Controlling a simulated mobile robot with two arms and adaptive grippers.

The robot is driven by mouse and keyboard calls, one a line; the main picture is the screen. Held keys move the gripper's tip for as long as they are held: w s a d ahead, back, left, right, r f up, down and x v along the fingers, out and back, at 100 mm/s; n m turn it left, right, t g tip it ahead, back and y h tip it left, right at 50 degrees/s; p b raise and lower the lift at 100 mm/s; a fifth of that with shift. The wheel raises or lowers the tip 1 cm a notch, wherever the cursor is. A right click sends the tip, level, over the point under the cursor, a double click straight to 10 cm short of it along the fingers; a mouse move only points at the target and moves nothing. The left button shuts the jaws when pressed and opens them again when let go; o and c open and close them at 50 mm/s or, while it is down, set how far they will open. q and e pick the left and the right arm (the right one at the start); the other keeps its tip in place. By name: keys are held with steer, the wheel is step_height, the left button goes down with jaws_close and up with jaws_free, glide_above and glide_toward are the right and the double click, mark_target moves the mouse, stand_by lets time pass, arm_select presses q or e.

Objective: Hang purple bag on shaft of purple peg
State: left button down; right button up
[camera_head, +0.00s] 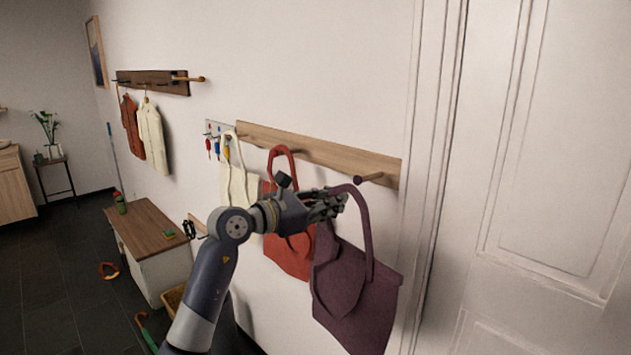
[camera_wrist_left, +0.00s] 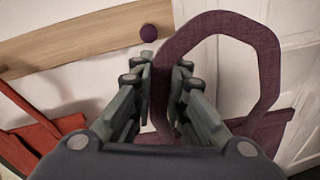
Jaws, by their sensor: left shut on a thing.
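The purple bag (camera_head: 352,290) hangs in the air from my left gripper (camera_head: 340,204), in front of the wall. Its handle stands up as a loop, seen large in the left wrist view (camera_wrist_left: 268,62). The left fingers (camera_wrist_left: 163,80) are shut on the left side of that loop. The purple peg (camera_head: 358,180) sticks out near the right end of the wooden rail, just above the handle in the head view. In the left wrist view its round purple end (camera_wrist_left: 149,33) shows left of the loop, outside it. My right gripper is not in view.
A red bag (camera_head: 291,255) and a cream bag (camera_head: 236,185) hang on the wooden rail (camera_head: 330,160) to the left, the red one close to my gripper. A white door (camera_head: 550,150) is at the right. A bench (camera_head: 150,230) stands lower left.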

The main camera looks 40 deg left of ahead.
arm_select(q)
steer(key=s+a+r+n+t+y, duration=0.1)
steer(key=a+r+y, duration=0.1)
steer(key=a, duration=0.3)
steer(key=w+f, duration=0.2)
steer(key=w, duration=1)
steer(key=shift+w+d+f, duration=0.25)
steer(key=shift+d+f, duration=0.1)
steer(key=shift+d, duration=0.1)
stand_by(0.4)
stand_by(0.5)
